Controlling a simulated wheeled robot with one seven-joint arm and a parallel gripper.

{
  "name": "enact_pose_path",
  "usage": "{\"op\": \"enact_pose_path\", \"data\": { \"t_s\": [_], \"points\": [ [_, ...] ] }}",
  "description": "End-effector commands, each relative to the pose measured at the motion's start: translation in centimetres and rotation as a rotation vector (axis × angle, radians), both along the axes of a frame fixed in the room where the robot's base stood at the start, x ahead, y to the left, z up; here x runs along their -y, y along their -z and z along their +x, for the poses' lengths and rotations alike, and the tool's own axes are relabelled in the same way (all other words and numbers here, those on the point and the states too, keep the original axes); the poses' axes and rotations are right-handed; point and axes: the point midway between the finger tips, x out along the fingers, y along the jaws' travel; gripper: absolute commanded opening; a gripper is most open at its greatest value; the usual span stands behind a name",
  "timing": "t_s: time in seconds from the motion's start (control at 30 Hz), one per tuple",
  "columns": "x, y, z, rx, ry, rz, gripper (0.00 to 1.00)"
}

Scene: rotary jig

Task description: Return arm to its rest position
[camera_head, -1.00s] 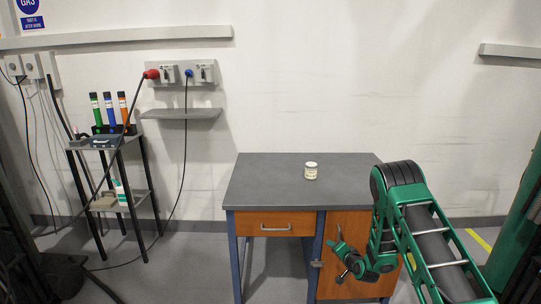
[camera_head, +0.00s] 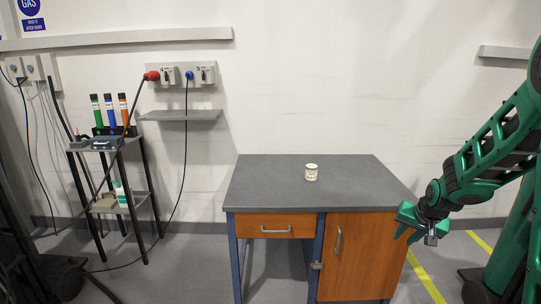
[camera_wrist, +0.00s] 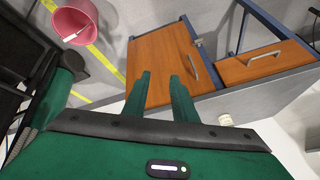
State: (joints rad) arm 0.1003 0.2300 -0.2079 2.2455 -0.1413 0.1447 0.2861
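My gripper (camera_head: 408,224) is at the right of the head view, beside the right front corner of the workbench (camera_head: 270,180) and apart from it. In the wrist view its two green fingers (camera_wrist: 162,95) stand apart with nothing between them, in front of the orange cabinet door. My green arm comes in from the right edge of the head view. A small white jar (camera_head: 311,172) stands upright on the grey bench top. It also shows in the wrist view (camera_wrist: 226,120).
The workbench has an orange drawer (camera_head: 276,225) and a cabinet door (camera_head: 355,255), both closed. A pink bucket (camera_wrist: 75,22) stands on the floor near a yellow line. A small rack (camera_head: 110,143) with coloured tubes stands at the left.

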Motion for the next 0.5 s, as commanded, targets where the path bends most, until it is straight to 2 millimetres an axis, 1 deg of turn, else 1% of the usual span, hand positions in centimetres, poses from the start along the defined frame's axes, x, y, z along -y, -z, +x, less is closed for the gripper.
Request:
{"op": "enact_pose_path", "data": {
  "t_s": [0.03, 0.17, 0.2, 0.37, 0.4, 0.47, 0.5],
  "points": [
    [0.5, -1.3, -2.0, -0.023, 0.003, -0.009, 0.25],
    [1.4, -3.4, -7.6, -0.109, 0.011, -0.026, 0.25],
    [1.6, -4.0, -9.4, -0.135, 0.013, -0.028, 0.25],
    [1.9, -6.0, -16.7, -0.239, 0.021, -0.027, 0.25],
    [1.9, -6.4, -18.6, -0.266, 0.023, -0.024, 0.25],
    [1.8, -7.0, -21.4, -0.302, 0.027, -0.017, 0.25],
    [1.6, -7.3, -23.3, -0.328, 0.029, -0.012, 0.25]
  ]
}}
